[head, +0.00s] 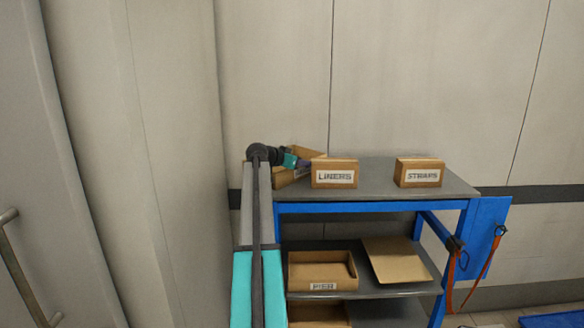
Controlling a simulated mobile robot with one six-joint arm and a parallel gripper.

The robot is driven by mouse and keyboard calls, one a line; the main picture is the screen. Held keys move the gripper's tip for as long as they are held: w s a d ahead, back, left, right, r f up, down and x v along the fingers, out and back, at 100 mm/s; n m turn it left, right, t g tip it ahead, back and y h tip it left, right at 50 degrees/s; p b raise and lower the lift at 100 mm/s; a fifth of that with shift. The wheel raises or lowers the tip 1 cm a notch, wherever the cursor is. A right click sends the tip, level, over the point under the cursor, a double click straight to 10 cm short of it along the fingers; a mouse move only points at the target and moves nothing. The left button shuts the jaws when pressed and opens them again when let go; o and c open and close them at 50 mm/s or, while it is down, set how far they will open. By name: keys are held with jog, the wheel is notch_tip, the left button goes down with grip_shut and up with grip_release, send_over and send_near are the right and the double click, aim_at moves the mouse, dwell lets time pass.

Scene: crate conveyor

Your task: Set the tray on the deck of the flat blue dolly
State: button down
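A tilted brown cardboard tray (308,152) is at the left end of the cart's top shelf, partly behind the box labelled LINERS (334,173). My gripper (305,164) reaches it from the left and overlaps it in the picture. The fingers are small and partly hidden, so I cannot tell whether they are shut on the tray or whether it rests on the shelf. A flat blue thing (556,320), possibly the dolly's deck, shows on the floor at the bottom right corner, mostly cut off.
The blue-framed shelf cart (375,207) stands against a pale panel wall. A STRAPS box (420,172) is on top. An open bin (322,270) and a flat cardboard piece (396,260) lie below. Orange straps (486,262) hang at the right side. A door handle (22,265) is far left.

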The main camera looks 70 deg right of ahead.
jog(key=shift+r, duration=0.15)
notch_tip(320, 180, up, 28)
jog(key=p, duration=0.5)
jog(key=shift+p, duration=0.3)
dwell(0.6)
jog(key=shift+f, duration=0.2)
dwell(0.6)
